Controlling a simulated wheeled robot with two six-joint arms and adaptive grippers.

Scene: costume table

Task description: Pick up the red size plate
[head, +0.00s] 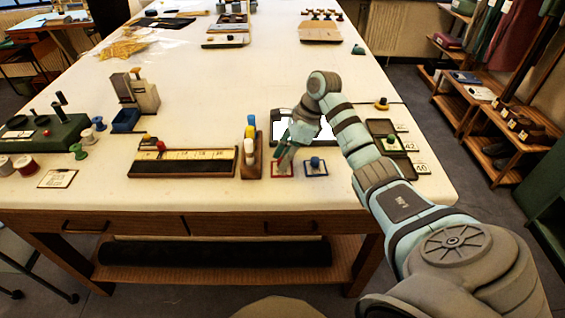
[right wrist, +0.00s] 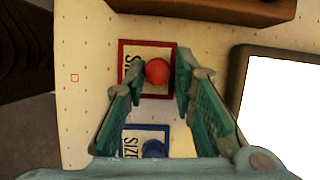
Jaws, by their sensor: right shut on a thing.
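The red size plate (head: 282,174) is a small white card with a red frame near the front edge of the table. In the right wrist view, the plate (right wrist: 130,90) shows its round red knob (right wrist: 158,71) between my fingers. My right gripper (head: 284,158) reaches down over it and is shut on the plate by its knob; the gripper (right wrist: 157,78) hides part of the plate's right side in the wrist view. The plate looks flat at table level; I cannot tell any gap below it. My left gripper is not in view.
A blue-framed plate (head: 315,168) with a blue knob lies just right of it. A wooden block with coloured pegs (head: 250,170) stands close on the left, beside a long ruler tray (head: 184,174). A dark tablet with a white screen (head: 290,128) lies behind.

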